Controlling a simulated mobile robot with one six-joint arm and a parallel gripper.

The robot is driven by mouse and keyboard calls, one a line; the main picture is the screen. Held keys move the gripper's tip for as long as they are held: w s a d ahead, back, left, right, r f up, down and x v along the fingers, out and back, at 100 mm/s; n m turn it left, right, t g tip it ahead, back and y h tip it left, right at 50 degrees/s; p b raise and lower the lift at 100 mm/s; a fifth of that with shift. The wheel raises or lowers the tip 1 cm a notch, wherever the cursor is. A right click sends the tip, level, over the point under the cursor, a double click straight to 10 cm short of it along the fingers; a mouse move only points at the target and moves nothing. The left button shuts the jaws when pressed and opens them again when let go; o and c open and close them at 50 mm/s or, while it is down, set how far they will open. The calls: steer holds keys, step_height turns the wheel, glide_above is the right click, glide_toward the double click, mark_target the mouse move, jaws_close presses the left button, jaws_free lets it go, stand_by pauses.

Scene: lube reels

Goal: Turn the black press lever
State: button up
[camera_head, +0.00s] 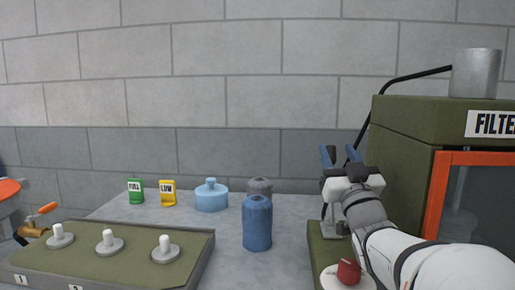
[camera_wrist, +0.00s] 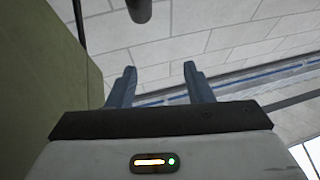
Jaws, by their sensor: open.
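A thin black bent rod (camera_head: 386,85), which looks like the press lever, rises behind my gripper and runs right toward the top of the green filter cabinet (camera_head: 405,150). My gripper (camera_head: 340,154) points up beside the cabinet's left side, with its two blue fingers apart and nothing between them. The rod passes close to the right finger in the head view; I cannot tell whether they touch. In the wrist view the open fingers (camera_wrist: 160,72) have a dark cylinder end (camera_wrist: 139,10) beyond them and a thin black rod (camera_wrist: 79,22) to the left.
A grey metal cylinder (camera_head: 475,73) stands on the cabinet. A red-knobbed piece (camera_head: 349,271) sits below my arm. A green panel with white knobs (camera_head: 190,243) is at left.

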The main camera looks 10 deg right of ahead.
steer(key=v, duration=0.6)
steer(key=shift+r, duration=0.1)
